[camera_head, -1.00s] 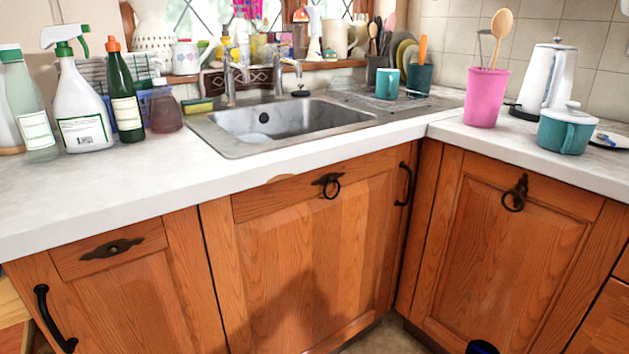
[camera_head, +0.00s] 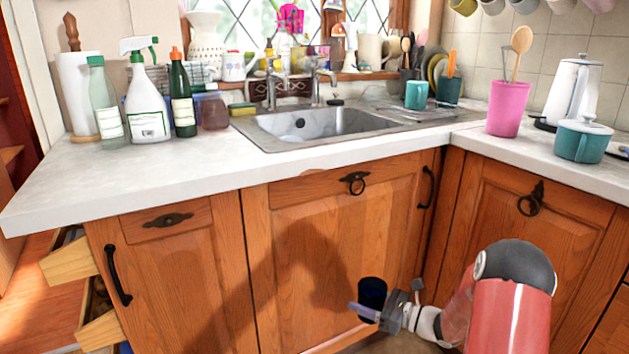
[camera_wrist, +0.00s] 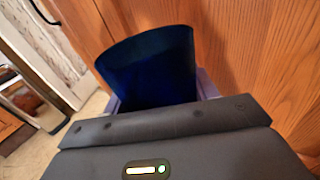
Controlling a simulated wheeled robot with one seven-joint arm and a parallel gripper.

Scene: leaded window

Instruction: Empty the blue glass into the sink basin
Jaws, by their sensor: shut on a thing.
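The blue glass (camera_head: 372,291) is dark and nearly upright, low in front of the wooden cabinet doors in the head view. My gripper (camera_head: 378,314) is shut on it, with a finger showing beside the glass. In the wrist view the blue glass (camera_wrist: 150,68) stands between the fingers of my gripper (camera_wrist: 160,100), and its contents cannot be seen. The sink basin (camera_head: 325,122) is set in the white counter, above and behind the glass.
The white counter (camera_head: 195,160) overhangs the cabinets. A sponge, spray bottle (camera_head: 148,110) and other bottles stand left of the sink. A teal mug (camera_head: 416,95) is at its right. A pink utensil holder (camera_head: 507,108) and teal pot (camera_head: 582,139) stand farther right. Drawers (camera_head: 68,262) stick out at left.

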